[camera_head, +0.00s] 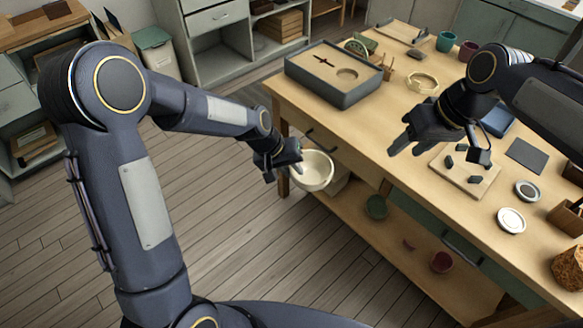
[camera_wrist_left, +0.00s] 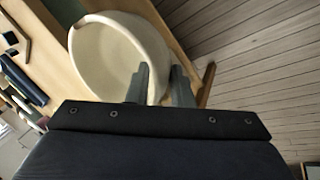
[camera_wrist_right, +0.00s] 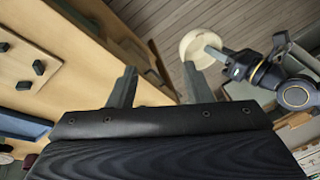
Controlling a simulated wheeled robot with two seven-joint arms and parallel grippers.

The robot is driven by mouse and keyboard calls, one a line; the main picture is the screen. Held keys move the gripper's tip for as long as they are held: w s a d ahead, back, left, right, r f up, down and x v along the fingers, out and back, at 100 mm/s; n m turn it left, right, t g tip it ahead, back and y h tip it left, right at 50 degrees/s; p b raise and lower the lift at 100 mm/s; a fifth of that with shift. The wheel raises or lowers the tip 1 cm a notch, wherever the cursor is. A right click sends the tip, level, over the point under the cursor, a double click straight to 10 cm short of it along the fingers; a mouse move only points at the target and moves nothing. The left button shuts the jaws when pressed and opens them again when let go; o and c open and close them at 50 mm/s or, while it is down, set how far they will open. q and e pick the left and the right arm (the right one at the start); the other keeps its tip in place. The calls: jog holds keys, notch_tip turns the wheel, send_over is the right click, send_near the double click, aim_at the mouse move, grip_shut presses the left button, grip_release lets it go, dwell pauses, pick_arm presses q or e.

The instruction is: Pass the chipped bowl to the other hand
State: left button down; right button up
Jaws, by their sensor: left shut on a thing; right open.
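The chipped bowl (camera_head: 315,172) is cream-coloured and hangs in the air beside the table's left edge. My left gripper (camera_head: 291,160) is shut on its rim. In the left wrist view the bowl (camera_wrist_left: 118,55) fills the upper middle, with one finger inside its wall and one outside; a brownish mark shows on its far rim. My right gripper (camera_head: 402,138) is open and empty above the table, to the right of the bowl and apart from it. In the right wrist view the bowl (camera_wrist_right: 201,47) shows beyond the open fingers, held by my left gripper.
The wooden table (camera_head: 335,110) carries a grey tray box (camera_head: 335,85), a board with dark blocks (camera_head: 465,172), a white dish (camera_head: 511,220) and a ring-shaped piece (camera_head: 422,82). The floor left of the table is clear.

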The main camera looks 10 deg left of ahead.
jog(key=s+d+f+m+t, duration=0.2)
jog(key=s+d+m, duration=0.1)
jog(key=s, duration=0.7)
jog(key=s+d+f+m+t, duration=0.2)
jog(key=s+d, duration=0.4)
jog(key=s, duration=0.5)
jog(key=shift+s+f+m, duration=0.2)
jog(key=shift+f+m, duration=0.4)
jog(key=shift+m, duration=0.3)
